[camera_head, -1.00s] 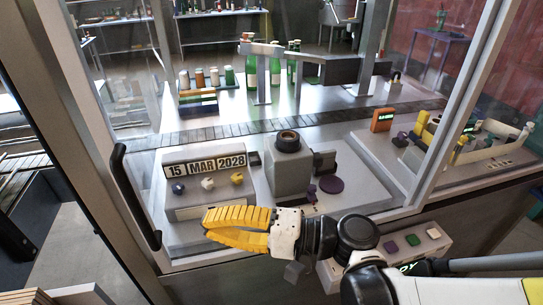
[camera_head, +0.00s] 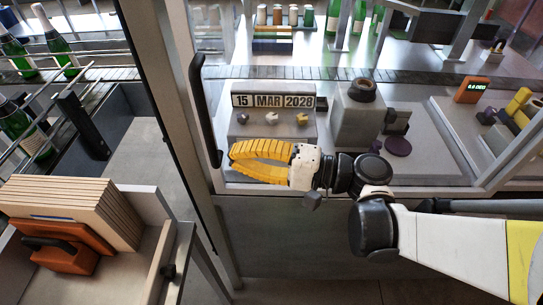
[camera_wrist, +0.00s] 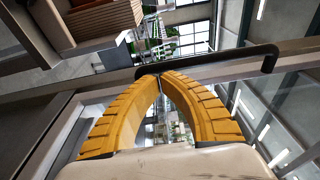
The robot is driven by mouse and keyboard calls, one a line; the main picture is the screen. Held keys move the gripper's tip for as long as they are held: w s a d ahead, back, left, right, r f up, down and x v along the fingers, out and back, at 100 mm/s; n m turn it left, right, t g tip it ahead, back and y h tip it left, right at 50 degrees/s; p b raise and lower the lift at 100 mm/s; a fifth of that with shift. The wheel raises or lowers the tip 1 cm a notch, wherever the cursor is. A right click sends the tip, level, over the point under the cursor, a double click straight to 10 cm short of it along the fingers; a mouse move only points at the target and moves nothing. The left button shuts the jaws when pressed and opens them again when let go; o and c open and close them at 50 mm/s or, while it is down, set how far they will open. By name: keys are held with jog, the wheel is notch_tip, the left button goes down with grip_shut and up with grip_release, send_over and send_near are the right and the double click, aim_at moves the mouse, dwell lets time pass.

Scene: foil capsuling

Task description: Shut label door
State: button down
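A tall black bar handle (camera_head: 205,112) is on a grey metal upright at the left of the glazed machine front. I take this framed front (camera_head: 222,250) to be the label door; I cannot tell how far it is open. My gripper (camera_head: 232,156) has yellow ribbed fingers whose tips meet, with nothing seen between them. The tips are close to the handle's lower end in the head view. In the wrist view the handle (camera_wrist: 225,62) crosses just beyond the fingertips (camera_wrist: 159,76). I cannot tell whether they touch.
Behind the front are a date display (camera_head: 272,101) reading 15 MAR 2028 and a grey block (camera_head: 355,118). At lower left, a crate (camera_head: 160,262) holds wooden boards (camera_head: 75,207) and an orange tool (camera_head: 62,245). Bottles (camera_head: 60,45) stand beyond.

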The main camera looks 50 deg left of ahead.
aim_at(218, 161)
jog(key=shift+x, duration=0.95)
jog(key=shift+a, duration=0.1)
jog(key=shift+b+x, duration=0.3)
jog(key=shift+x, duration=0.8)
jog(key=shift+s, duration=0.15)
